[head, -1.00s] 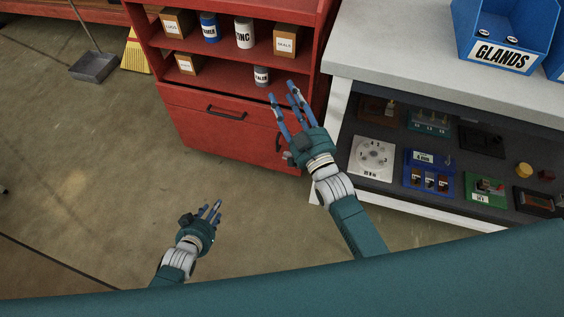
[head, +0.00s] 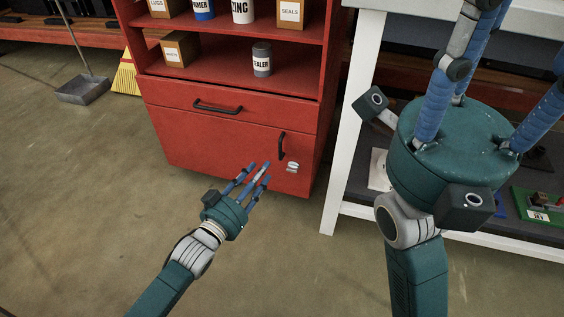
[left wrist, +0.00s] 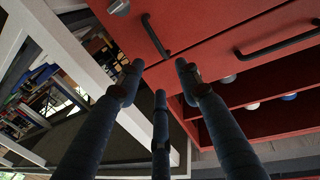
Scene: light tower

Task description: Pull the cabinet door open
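The red cabinet's door (head: 215,145) is shut below a drawer. Its upright black handle (head: 281,145) is near the door's right edge and also shows at the top of the left wrist view (left wrist: 155,36). A small silver fitting (head: 293,167) sits beside the handle. My left gripper (head: 258,172) is open and empty, fingers spread, just below and left of the handle in the head view; in the left wrist view its fingers (left wrist: 158,72) point toward the cabinet, apart from the handle. My right gripper (head: 450,135) is large and near the camera, fingers spread; its fingertips are cut off.
The drawer has a black horizontal handle (head: 217,107). Open shelves above hold boxes and cans, including a grey can (head: 262,58). A white-legged workbench (head: 343,150) stands right of the cabinet. A dustpan (head: 83,89) lies at left. The floor before the cabinet is clear.

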